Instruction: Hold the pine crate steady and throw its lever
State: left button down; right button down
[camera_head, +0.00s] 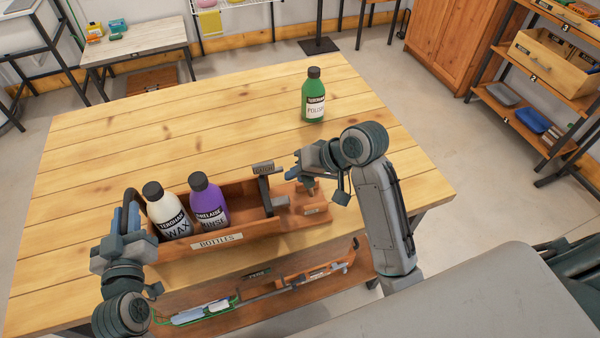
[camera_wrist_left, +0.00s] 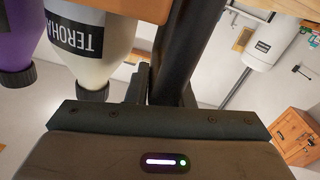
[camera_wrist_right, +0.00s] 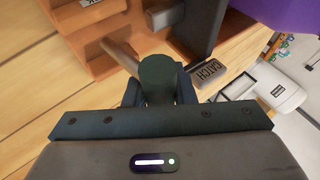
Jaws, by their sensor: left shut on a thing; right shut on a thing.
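The pine crate (camera_head: 265,229) stands on the wooden table with its "BOTTLES" label facing me. My left gripper (camera_head: 130,218) is shut on the dark handle (camera_wrist_left: 172,50) at the crate's left end. My right gripper (camera_head: 300,174) is at the crate's right end. In the right wrist view its fingers close around the dark green knob (camera_wrist_right: 160,75) of the lever, whose wooden shaft slants up to the left. A "CATCH" plate (camera_wrist_right: 207,73) is beside the knob. The white wax bottle (camera_head: 168,214) and the purple rinse bottle (camera_head: 208,205) stand in the crate.
A green polish bottle (camera_head: 314,98) stands at the table's far right. The table (camera_head: 180,130) is clear behind the crate. A lower shelf (camera_head: 290,288) with tools lies below the table's front edge. A rack with a drawer (camera_head: 548,68) stands at the right.

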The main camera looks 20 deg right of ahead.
jog(key=c, duration=1.2)
grip_release()
jog(key=shift+s+d+f, duration=0.15)
jog(key=shift+f, duration=0.4)
jog(key=shift+r, duration=0.15)
jog(key=shift+r, duration=0.1)
jog(key=v, duration=1.2)
